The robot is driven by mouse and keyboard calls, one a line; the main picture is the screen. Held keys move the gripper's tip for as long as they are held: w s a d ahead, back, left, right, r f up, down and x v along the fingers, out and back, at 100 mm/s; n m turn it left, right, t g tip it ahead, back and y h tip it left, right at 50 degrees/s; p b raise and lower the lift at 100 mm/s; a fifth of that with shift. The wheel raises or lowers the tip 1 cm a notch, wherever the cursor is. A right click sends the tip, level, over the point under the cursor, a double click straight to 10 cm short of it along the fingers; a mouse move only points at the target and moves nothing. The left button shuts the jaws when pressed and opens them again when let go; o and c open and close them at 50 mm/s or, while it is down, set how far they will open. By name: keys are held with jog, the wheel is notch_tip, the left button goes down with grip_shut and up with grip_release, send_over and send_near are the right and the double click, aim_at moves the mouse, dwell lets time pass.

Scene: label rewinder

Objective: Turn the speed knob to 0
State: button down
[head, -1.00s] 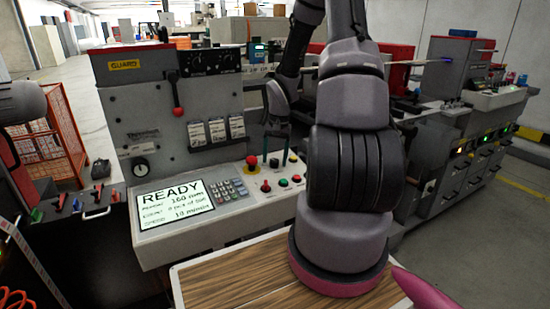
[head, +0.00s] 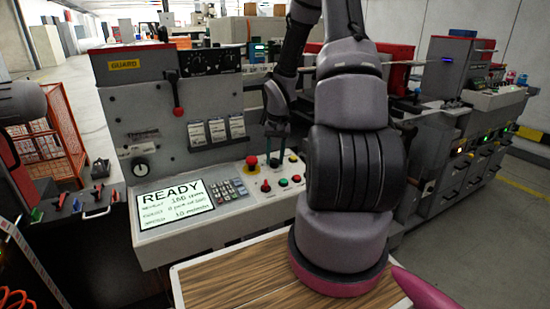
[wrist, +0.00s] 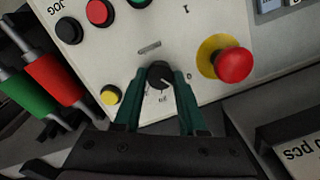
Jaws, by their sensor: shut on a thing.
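The speed knob (wrist: 158,74) is a small round black knob with a white pointer line, on the pale control panel, in the wrist view. Small marks are printed around it, too small to read surely. My gripper (wrist: 157,76) has its two green fingers closed on the sides of the knob. In the head view my gripper (head: 275,150) reaches down to the panel between the red buttons, and the fingers hide most of the knob. The display (head: 175,203) reads READY, with smaller lines below that are hard to read.
A red emergency-stop button on a yellow base (wrist: 234,64) sits close beside the knob. A yellow button (wrist: 110,94) and red and black buttons are also near. A keypad (head: 228,189) lies left of the buttons.

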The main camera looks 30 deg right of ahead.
aim_at(275, 161)
jog(key=n, duration=0.5)
jog(key=shift+n+h, duration=0.3)
dwell(0.4)
jog(key=shift+c, duration=2.3)
grip_release()
jog(key=shift+r, duration=0.1)
notch_tip(275, 161, up, 11)
jog(key=shift+s, duration=0.15)
